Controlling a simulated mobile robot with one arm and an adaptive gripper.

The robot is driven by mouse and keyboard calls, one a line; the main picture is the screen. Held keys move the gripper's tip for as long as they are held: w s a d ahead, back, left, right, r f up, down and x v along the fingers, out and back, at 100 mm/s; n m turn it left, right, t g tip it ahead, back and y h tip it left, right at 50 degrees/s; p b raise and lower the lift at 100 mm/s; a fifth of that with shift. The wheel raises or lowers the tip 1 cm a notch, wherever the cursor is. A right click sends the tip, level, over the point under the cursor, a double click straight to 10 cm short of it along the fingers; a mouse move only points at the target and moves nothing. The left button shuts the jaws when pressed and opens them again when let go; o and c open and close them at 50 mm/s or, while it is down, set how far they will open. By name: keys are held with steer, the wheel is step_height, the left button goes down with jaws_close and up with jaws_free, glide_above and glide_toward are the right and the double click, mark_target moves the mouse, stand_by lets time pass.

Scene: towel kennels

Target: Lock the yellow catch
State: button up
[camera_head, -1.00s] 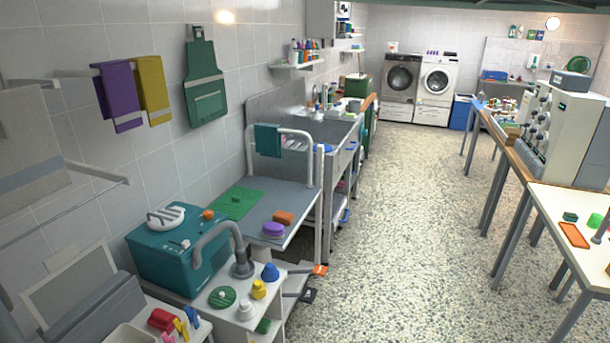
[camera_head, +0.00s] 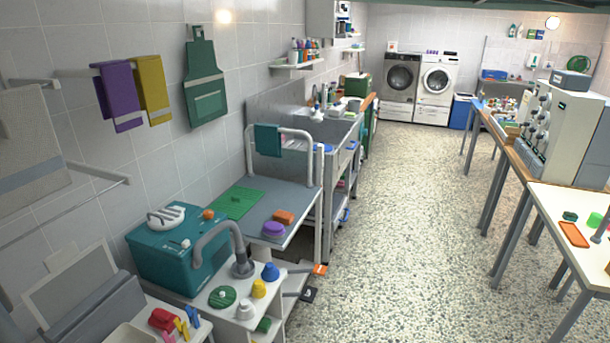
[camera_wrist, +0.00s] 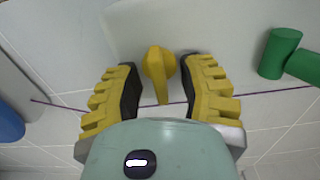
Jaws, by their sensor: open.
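A yellow catch (camera_wrist: 158,72) with a rounded body and a narrow pointed lever shows in the wrist view. It sits at the edge of a pale panel (camera_wrist: 190,25), and its lever points down toward my gripper. My gripper (camera_wrist: 160,82) has its two yellow, ridged fingers spread, one on each side of the catch. A gap shows between the catch and each finger, and nothing is gripped. I cannot tell how deep the catch lies between the fingers. I cannot make out my gripper in the head view, nor which yellow item there is this catch.
Green cylinders (camera_wrist: 283,52) lie to the right in the wrist view; a blue object (camera_wrist: 8,122) is at the left edge. The speckled floor (camera_head: 400,230) is open.

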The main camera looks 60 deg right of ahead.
steer(key=v, duration=1.2)
steer(key=shift+w, duration=0.1)
stand_by(0.5)
